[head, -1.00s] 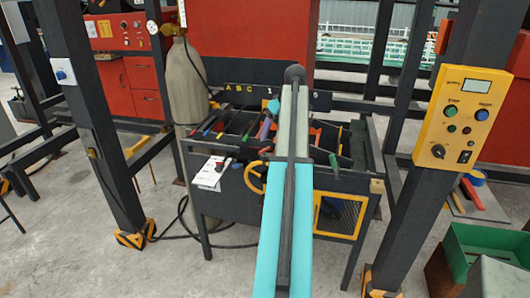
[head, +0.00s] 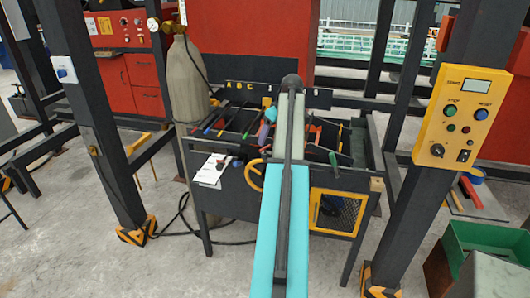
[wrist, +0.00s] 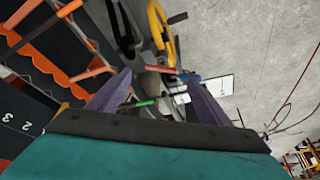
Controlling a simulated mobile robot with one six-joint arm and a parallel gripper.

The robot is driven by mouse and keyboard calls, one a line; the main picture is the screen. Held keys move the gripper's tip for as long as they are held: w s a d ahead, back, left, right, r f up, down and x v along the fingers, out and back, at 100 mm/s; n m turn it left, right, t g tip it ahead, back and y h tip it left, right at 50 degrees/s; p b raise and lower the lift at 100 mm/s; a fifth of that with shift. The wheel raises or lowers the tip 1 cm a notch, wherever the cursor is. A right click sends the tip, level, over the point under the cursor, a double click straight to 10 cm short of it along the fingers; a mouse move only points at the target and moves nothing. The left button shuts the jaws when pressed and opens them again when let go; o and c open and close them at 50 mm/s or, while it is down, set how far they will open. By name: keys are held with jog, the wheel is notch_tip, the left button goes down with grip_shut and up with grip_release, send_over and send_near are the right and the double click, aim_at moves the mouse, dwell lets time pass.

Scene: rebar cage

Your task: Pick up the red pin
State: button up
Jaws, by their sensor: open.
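A short red bar (wrist: 160,69), which looks like the red pin, lies just beyond my fingertips in the wrist view. My gripper (wrist: 157,80) is open, with its two dark purple fingers apart and nothing held between them. A green piece (wrist: 143,103) shows between the fingers, nearer the palm. In the head view a thin red piece (head: 210,122) lies at the left of the bench's tray; I cannot tell whether it is the same one.
The dark workbench (head: 225,205) has a yellow handwheel (head: 253,175) and a white sheet (head: 212,170) at its front. Dark dividers with orange edges (wrist: 90,72) are at the wrist view's left. Dark posts (head: 105,150) flank the bench; a yellow control box (head: 461,116) hangs at right.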

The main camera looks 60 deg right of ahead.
aim_at(266, 148)
jog(key=shift+p+x, duration=0.35)
jog(key=shift+x, duration=1.45)
jog(key=shift+f, duration=0.1)
jog(key=shift+p+x, duration=0.65)
jog(key=shift+x, duration=0.15)
jog(key=shift+p+x, duration=0.6)
jog(key=shift+x, duration=1.1)
jog(key=shift+w+a, duration=0.1)
jog(key=shift+c, duration=0.4)
jog(key=c, duration=1.1)
